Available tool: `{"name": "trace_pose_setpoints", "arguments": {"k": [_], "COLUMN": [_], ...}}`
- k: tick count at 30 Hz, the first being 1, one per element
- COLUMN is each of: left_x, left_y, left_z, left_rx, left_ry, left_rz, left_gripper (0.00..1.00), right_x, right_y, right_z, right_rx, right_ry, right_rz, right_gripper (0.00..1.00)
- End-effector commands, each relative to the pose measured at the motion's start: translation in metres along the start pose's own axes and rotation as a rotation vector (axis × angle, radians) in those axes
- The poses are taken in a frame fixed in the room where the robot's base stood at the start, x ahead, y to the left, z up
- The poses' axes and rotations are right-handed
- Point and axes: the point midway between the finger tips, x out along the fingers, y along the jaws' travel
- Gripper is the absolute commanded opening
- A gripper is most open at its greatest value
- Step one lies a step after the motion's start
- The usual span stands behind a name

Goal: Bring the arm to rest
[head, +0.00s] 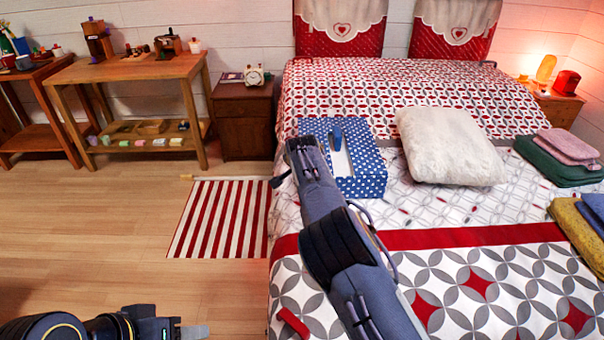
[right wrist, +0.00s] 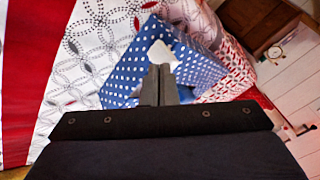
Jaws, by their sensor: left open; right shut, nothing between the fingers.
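My right arm (head: 345,250) reaches from the bottom edge up over the bed in the head view. Its fingers cannot be made out clearly there. In the right wrist view my right gripper (right wrist: 159,72) is shut with nothing between its fingers. It points toward a blue, white-dotted box (head: 367,167) with a white top opening, which also shows in the right wrist view (right wrist: 125,75). Whether the fingers touch it I cannot tell. My left gripper (head: 196,331) is low at the bottom left of the head view, over the floor, open and empty, partly cut off.
The bed (head: 450,260) fills the right side, with a white pillow (head: 450,146) and folded cloths (head: 556,163). A nightstand (head: 244,120) with a clock and a wooden table (head: 135,70) stand behind. A striped rug (head: 218,219) lies beside the bed; the left floor is clear.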

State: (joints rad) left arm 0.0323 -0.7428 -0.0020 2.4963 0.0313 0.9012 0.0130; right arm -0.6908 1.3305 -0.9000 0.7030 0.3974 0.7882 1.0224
Motion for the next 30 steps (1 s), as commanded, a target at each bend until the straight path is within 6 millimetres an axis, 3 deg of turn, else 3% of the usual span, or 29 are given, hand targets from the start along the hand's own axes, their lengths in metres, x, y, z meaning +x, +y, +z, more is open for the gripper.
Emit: {"name": "trace_pose_setpoints", "arguments": {"k": [6, 8, 11, 15, 19, 25, 30], "left_x": [-0.001, -0.002, -0.007, -0.018, -0.026, -0.04, -0.051], "left_y": [0.0, 0.001, 0.003, 0.008, 0.012, 0.018, 0.023], "left_z": [0.0, -0.001, -0.004, -0.009, -0.013, -0.02, -0.026], "left_rx": [0.0, 0.0, 0.0, 0.0, 0.0, 0.0, 0.0], "left_ry": [0.0, 0.0, 0.0, 0.0, 0.0, 0.0, 0.0], "left_rz": [0.0, 0.0, 0.0, 0.0, 0.0, 0.0, 0.0], "left_gripper": [0.51, 0.51, 0.51, 0.51, 0.51, 0.51, 0.51], "right_x": [-0.009, -0.015, -0.037, -0.09, -0.147, -0.246, -0.33], "right_y": [0.001, 0.009, 0.035, 0.101, 0.161, 0.231, 0.277], "right_z": [-0.004, -0.017, -0.055, -0.113, -0.137, -0.129, -0.091], "right_rx": [0.008, 0.026, 0.078, 0.164, 0.197, 0.15, 0.022], "right_ry": [-0.003, -0.008, -0.033, -0.115, -0.211, -0.327, -0.369], "right_rz": [0.003, 0.01, 0.028, 0.046, 0.028, -0.067, -0.165], "right_gripper": [0.0, 0.0, 0.0, 0.0, 0.0, 0.0, 0.0]}}
